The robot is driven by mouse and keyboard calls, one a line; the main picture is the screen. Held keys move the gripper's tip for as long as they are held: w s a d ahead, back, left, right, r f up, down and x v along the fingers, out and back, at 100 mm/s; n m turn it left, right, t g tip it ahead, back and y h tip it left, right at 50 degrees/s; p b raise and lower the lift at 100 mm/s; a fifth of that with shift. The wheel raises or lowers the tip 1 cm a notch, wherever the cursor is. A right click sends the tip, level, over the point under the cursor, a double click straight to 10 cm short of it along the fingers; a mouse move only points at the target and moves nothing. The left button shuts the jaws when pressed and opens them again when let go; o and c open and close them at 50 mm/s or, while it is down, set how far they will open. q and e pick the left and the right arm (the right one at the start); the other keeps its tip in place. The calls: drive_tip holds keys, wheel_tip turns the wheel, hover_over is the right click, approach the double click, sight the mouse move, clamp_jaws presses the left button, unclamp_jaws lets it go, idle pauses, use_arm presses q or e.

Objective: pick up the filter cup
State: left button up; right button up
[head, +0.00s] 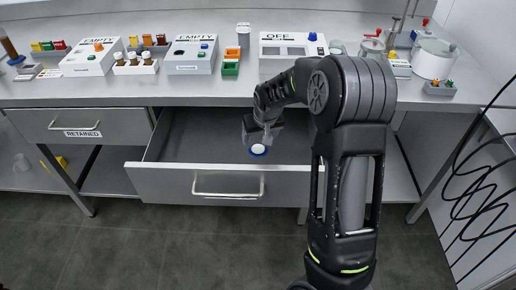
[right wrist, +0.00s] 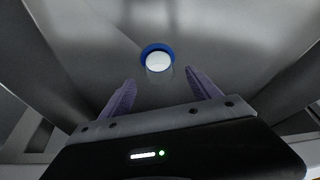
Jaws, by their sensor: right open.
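The filter cup (head: 258,150), white inside with a blue rim, stands in the open drawer (head: 225,186) under the bench. In the right wrist view the cup (right wrist: 158,61) lies ahead of the fingertips, about centred between them. My right gripper (head: 262,136) reaches down into the drawer just behind the cup in the head view. In the right wrist view its two purple fingers (right wrist: 160,82) are spread apart with nothing between them. The cup's lower body is faint against the drawer floor. My left gripper is not in view.
The drawer's walls and front panel with its handle surround the cup. A shut drawer labelled RETAINED (head: 82,127) is at the left. The bench top (head: 120,95) above holds boxes, coloured racks and a white pot (head: 433,60). Black cables hang at the right.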

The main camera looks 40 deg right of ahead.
sight(258, 142)
drive_tip(key=x, duration=0.5)
drive_tip(key=shift+s, duration=0.1)
idle(0.4)
drive_tip(key=c, duration=1.4)
drive_tip(key=shift+r, duration=0.1)
drive_tip(key=shift+c, duration=0.2)
wheel_tip(258, 142, up, 11)
drive_tip(key=s+a+b, duration=0.1)
drive_tip(key=s+a, duration=0.1)
drive_tip(key=a, duration=1.6)
drive_tip(key=shift+s+r, duration=0.2)
drive_tip(key=shift+r, duration=0.2)
drive_tip(key=shift+r, duration=0.1)
